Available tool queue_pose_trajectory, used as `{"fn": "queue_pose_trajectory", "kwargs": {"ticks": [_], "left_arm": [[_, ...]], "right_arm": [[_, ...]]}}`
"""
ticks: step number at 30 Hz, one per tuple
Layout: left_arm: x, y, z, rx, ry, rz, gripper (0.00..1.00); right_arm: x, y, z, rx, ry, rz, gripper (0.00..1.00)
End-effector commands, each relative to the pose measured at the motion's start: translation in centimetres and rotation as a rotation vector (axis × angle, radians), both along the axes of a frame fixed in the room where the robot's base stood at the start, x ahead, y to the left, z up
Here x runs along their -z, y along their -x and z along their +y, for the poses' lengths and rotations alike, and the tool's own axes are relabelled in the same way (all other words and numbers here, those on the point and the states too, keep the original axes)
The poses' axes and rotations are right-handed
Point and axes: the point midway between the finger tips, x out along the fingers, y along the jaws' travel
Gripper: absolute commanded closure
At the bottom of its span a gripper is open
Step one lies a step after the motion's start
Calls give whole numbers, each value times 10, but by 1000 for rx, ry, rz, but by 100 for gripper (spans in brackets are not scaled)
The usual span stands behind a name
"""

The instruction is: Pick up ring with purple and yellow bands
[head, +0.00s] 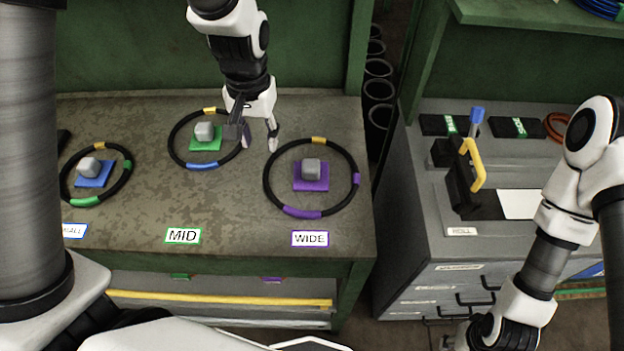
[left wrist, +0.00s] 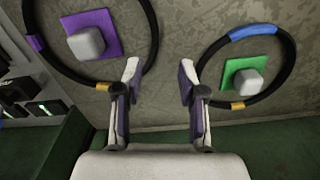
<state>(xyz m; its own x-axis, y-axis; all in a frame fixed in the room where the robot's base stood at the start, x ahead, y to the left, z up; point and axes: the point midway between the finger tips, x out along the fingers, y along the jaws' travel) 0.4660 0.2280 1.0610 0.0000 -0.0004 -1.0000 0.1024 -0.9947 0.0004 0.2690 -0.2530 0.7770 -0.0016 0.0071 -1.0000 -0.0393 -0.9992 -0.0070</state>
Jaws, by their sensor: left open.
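The ring with purple and yellow bands (head: 268,199) lies flat at the right of the bench in the head view, around a purple square with a grey block (head: 311,169). It also shows at the upper left of the left wrist view (left wrist: 156,42). My left gripper (head: 259,145) is open and empty, above the bench between this ring and the middle ring. In the left wrist view its fingers (left wrist: 158,75) stand apart, the left one close to the ring's edge by the yellow band. I cannot tell whether they touch. My right gripper is mostly out of the head view at the bottom.
A ring with blue and yellow bands (head: 171,142) lies around a green square. A ring with green and yellow bands (head: 128,178) lies at the left around a blue square. A grey drawer cabinet (head: 430,250) stands right of the bench. The bench front (head: 240,235) is clear apart from labels.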

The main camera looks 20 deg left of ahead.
Motion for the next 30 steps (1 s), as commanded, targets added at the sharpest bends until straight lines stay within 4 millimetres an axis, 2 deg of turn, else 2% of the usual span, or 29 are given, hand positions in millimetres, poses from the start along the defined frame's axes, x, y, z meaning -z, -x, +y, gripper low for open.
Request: {"fn": "queue_pose_trajectory", "kwargs": {"ticks": [7,13,20,21,23,24,30], "left_arm": [[31,2,-3,0,-1,5,59],[66,3,-7,0,-1,4,59],[72,2,-7,0,-1,0,59],[72,2,-7,0,-1,0,63],[72,2,-7,0,-1,0,84],[72,2,-7,0,-1,1,98],[72,2,-7,0,-1,0,100]], "right_arm": [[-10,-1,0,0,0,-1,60],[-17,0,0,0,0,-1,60],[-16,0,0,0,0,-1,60],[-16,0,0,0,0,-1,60],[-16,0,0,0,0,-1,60],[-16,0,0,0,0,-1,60],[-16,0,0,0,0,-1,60]]}}
